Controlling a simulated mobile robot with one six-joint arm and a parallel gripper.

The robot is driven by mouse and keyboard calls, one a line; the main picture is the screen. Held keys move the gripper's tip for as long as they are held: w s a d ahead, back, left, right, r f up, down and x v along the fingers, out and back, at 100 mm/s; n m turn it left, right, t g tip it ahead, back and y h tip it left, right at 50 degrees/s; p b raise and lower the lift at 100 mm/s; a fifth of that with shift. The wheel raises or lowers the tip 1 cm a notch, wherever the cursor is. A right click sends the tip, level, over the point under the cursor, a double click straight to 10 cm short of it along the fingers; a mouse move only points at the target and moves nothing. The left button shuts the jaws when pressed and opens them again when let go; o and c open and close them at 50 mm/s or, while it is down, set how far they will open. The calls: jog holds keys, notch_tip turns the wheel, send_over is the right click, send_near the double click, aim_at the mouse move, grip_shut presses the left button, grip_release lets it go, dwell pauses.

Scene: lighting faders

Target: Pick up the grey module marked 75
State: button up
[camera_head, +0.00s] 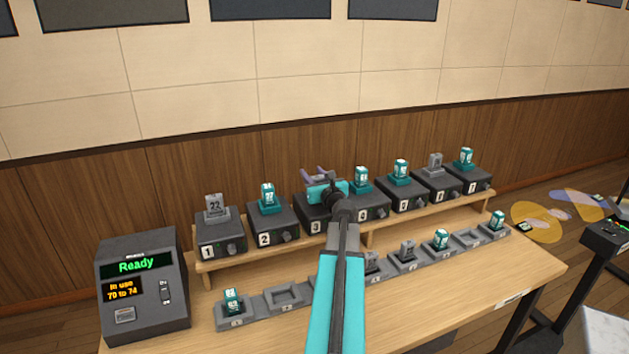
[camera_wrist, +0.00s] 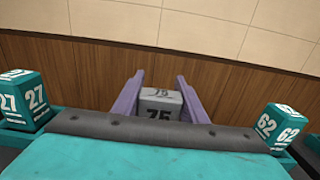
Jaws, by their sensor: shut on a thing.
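The grey module marked 75 (camera_wrist: 160,102) stands between the two purple fingers of my gripper (camera_wrist: 161,96) in the wrist view. My gripper is shut on it, one finger on each side. In the head view my gripper (camera_head: 316,175) is over the dark box numbered 3 (camera_head: 313,214) on the raised shelf. My arm hides the module there. I cannot tell whether the module is still seated in the box or clear of it.
Teal module 27 (camera_wrist: 22,98) and teal module 62 (camera_wrist: 280,128) stand close on either side. Several numbered boxes line the shelf. A lower row of grey trays (camera_head: 284,299) holds more modules, with some trays empty. A console (camera_head: 143,286) reading "Ready" stands at the left.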

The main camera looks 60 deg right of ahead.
jog(key=s+a+r+b, duration=0.2)
jog(key=s, duration=0.5)
jog(key=s+a+r+b, duration=0.2)
jog(key=s+a+r, duration=0.1)
jog(key=s, duration=0.5)
jog(key=shift+a+b, duration=0.2)
jog(key=shift+b, duration=0.1)
dwell(0.6)
